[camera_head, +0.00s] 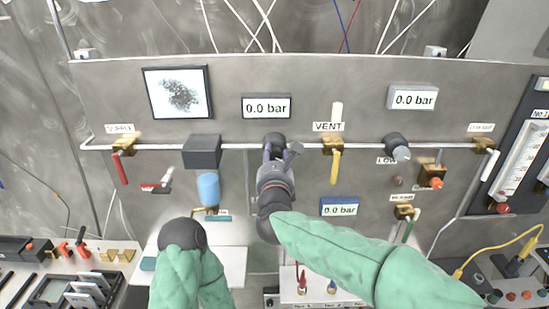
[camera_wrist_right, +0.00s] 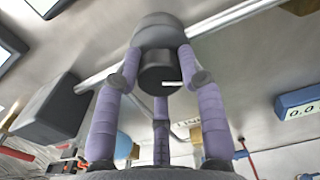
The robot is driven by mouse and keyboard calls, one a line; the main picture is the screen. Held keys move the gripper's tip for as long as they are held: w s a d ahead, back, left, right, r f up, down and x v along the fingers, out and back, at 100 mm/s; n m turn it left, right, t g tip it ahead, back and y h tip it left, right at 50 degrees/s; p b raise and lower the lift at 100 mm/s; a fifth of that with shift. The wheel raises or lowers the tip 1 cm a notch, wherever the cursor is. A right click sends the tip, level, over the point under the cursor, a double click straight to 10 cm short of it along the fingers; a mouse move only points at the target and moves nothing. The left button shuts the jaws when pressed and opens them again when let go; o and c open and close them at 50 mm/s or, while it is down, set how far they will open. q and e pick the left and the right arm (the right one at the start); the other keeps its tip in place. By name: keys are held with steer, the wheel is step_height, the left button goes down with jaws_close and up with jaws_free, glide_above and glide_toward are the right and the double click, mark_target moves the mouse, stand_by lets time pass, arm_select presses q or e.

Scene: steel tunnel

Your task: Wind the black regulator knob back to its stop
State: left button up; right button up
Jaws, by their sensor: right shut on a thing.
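The black regulator knob (camera_head: 274,138) is on the panel, on the horizontal pipe left of the VENT label. In the right wrist view the knob (camera_wrist_right: 160,72) is a black cylinder with a white mark, in front of a dark rounded body (camera_wrist_right: 160,30). My right gripper (camera_head: 279,152) reaches up to it, and its purple fingers stand around the knob, shut on it. In the head view the gripper partly covers the knob.
Displays at upper left (camera_head: 266,107), upper right (camera_head: 413,98) and below (camera_head: 339,207) read 0.0 bar. A yellow-handled vent valve (camera_head: 334,150) is just right of my gripper. A dark box (camera_head: 202,151) and blue cylinder (camera_head: 208,188) are left. A second dark knob (camera_head: 396,143) is right.

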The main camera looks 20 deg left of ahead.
steer(key=n, duration=0.2)
steer(key=shift+f+n+b, duration=0.2)
steer(key=shift+n+b, duration=0.1)
steer(key=shift+n, duration=1)
steer(key=n, duration=0.2)
steer(key=shift+n, duration=0.4)
steer(key=n+p, duration=0.1)
steer(key=n, duration=0.2)
steer(key=shift+n, duration=0.3)
steer(key=n+p, duration=0.3)
steer(key=n, duration=0.3)
steer(key=shift+r, duration=0.15)
steer(key=n+p, duration=0.3)
steer(key=n, duration=0.3)
steer(key=shift+n, duration=0.4)
steer(key=o, duration=1.1)
steer(key=shift+d, duration=0.1)
